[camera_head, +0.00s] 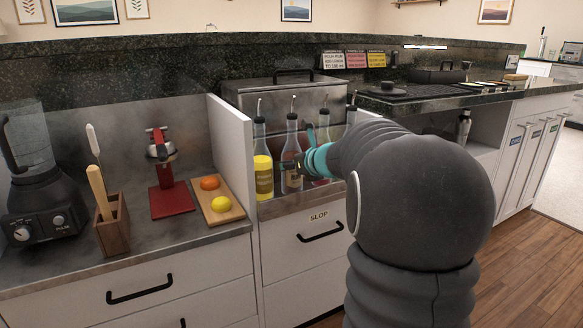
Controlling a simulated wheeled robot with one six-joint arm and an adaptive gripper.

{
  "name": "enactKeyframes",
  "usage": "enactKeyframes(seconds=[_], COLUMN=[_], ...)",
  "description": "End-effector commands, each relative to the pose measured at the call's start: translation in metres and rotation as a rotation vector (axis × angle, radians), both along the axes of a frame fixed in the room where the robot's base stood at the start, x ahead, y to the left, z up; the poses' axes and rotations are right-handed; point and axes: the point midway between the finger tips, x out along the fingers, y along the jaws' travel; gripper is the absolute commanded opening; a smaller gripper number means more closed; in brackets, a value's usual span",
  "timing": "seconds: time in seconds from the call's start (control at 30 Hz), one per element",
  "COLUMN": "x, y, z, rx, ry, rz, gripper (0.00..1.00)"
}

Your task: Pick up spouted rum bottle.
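Several spouted bottles stand in a row in the recessed well. The leftmost bottle (263,172) holds yellow liquid. Beside it is a clear bottle (291,148) with a pale label. Farther right, another bottle top (351,113) shows above my arm, its body hidden. I cannot read the labels, so I cannot tell which bottle is the rum. My teal wrist and dark arm hide much of the right bottles. Whether the fingers are open, or touch a bottle, is unclear.
A white partition (231,150) borders the well's left side. A metal bin (285,93) stands behind. Left of it are a blender (45,170), a red press (168,182), a wooden holder (112,228) and a fruit board (232,214).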

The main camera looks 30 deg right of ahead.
Motion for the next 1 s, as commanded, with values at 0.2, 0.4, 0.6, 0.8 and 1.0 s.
enactKeyframes(seconds=[0.2,0.4,0.6,0.8,1.0], x=[0.000,0.000,0.000,0.000,0.000], y=[0.000,0.000,0.000,0.000,0.000], z=[0.000,0.002,0.020,0.058,0.088], rx=[0.000,-0.001,-0.002,-0.003,-0.002], ry=[0.000,-0.002,-0.003,-0.004,-0.004], rz=[0.000,0.000,0.001,0.000,0.001], gripper=[0.01,0.01,0.01,0.01,0.01])
